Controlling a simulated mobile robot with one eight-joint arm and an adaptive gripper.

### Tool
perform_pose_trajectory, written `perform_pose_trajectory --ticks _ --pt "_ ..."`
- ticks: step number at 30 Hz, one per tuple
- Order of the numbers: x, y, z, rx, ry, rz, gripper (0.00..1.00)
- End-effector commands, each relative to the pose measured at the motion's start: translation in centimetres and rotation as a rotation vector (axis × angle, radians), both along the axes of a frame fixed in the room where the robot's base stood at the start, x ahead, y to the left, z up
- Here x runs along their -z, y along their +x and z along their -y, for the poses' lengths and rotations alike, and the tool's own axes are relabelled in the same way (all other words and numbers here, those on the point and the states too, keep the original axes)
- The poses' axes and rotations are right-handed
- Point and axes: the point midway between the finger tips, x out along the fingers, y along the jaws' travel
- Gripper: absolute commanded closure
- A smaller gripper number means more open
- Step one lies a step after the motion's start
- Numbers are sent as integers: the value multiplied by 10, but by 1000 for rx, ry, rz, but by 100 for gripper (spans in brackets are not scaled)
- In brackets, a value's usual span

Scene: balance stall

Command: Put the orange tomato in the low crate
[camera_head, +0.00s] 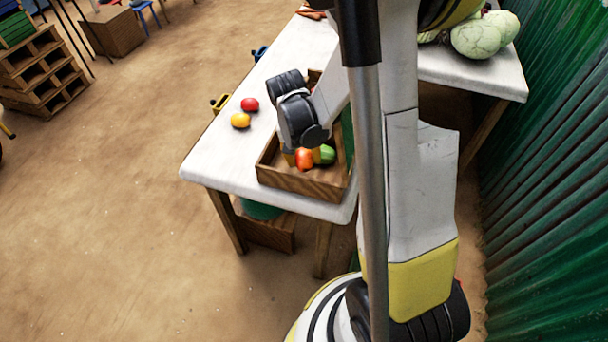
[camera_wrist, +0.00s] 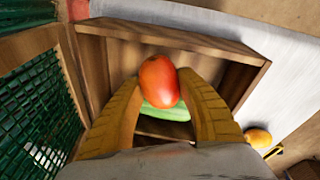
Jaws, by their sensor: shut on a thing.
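My gripper (camera_wrist: 160,90) is shut on the orange tomato (camera_wrist: 159,80), which is orange-red and sits between the two yellow fingertips. The tomato also shows in the head view (camera_head: 304,158), inside the outline of the low crate. The low crate (camera_head: 300,184) is brown wood and stands at the table's near corner; its wall shows in the wrist view (camera_wrist: 180,36). A green vegetable (camera_wrist: 165,111) lies in the crate, partly hidden behind the tomato and fingers. I cannot tell whether the tomato touches the crate floor.
A red fruit (camera_head: 250,104) and a yellow one (camera_head: 240,120) lie on the white table (camera_head: 215,160) left of the crate. A green mesh crate (camera_wrist: 40,95) stands beside the low crate. Pale green cabbages (camera_head: 476,40) sit at the back right, near a green corrugated wall (camera_head: 550,150).

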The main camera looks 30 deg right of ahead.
Motion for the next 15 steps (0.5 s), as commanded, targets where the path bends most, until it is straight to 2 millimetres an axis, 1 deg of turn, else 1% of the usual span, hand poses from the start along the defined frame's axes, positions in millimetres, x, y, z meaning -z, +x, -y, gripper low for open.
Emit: perform_pose_trajectory --ticks 1,5,10,12,15 --pt "13 0 0 -1 0 0 89" --pt "26 0 0 -1 0 0 89" --pt "51 0 0 -2 0 0 89" --pt "57 0 0 -2 0 0 89" --pt "55 0 0 -2 0 0 89"
